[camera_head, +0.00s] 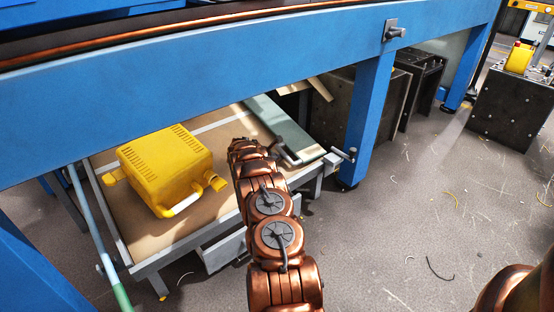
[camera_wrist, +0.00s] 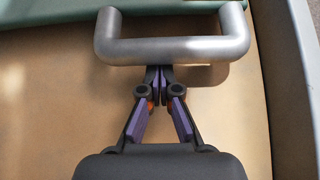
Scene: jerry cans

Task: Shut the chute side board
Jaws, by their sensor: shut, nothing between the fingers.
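The chute side board (camera_head: 277,122) is a long grey-green panel lying along the right side of the tan chute bed (camera_head: 125,190) in the head view. Its edge also shows at the top left of the wrist view (camera_wrist: 50,14). A U-shaped silver handle (camera_wrist: 120,46) sticks out from it towards my gripper. My gripper (camera_wrist: 160,72) is shut and empty, with its fingertips at the middle of the handle bar. The bar covers the very tips, so I cannot tell whether they touch it. In the head view my arm largely hides the gripper.
A yellow jerry can (camera_head: 165,165) lies on the chute bed, left of my arm. A blue beam (camera_head: 250,45) crosses above, with a blue post (camera_head: 370,115) at the right. Dark metal crates (camera_head: 510,108) stand further right. The grey floor (camera_head: 420,230) at right is mostly clear.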

